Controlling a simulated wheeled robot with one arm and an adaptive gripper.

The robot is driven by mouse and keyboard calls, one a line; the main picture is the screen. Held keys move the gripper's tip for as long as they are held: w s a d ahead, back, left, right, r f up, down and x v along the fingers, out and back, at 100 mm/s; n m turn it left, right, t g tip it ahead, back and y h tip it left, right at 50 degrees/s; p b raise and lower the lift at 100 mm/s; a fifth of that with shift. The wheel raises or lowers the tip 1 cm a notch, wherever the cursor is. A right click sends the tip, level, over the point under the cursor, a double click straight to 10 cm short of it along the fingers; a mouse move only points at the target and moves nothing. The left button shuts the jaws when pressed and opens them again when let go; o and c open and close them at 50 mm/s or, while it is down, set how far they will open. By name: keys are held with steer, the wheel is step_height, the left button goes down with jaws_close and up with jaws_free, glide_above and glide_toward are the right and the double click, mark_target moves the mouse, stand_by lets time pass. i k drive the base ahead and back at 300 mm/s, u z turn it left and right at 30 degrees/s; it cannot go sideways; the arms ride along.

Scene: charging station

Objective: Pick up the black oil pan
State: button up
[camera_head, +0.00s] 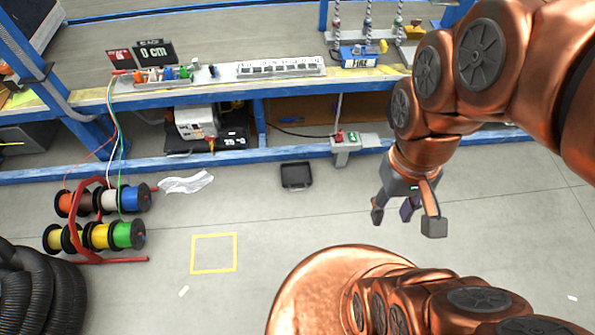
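The black oil pan (297,176) is a small dark rectangular tray. It lies on the grey floor in front of the blue lower rail of the workbench, near the middle of the view. My gripper (406,218) hangs to the right of the pan and nearer to me, apart from it. A dark purple part shows between the outer fingers.
A red rack of coloured wire spools (101,200) and a black corrugated hose (40,290) stand at the left. A crumpled white sheet (186,183) lies left of the pan. A yellow taped square (214,235) marks open floor. A grey pedestal (345,150) stands behind the pan, to its right.

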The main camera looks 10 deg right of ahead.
mark_target(298, 174)
steer(key=k, duration=0.65)
steer(key=u, duration=0.65)
steer(key=i, duration=0.9)
steer(key=u, duration=0.7)
steer(key=i, duration=1.2)
steer(key=z, duration=0.25)
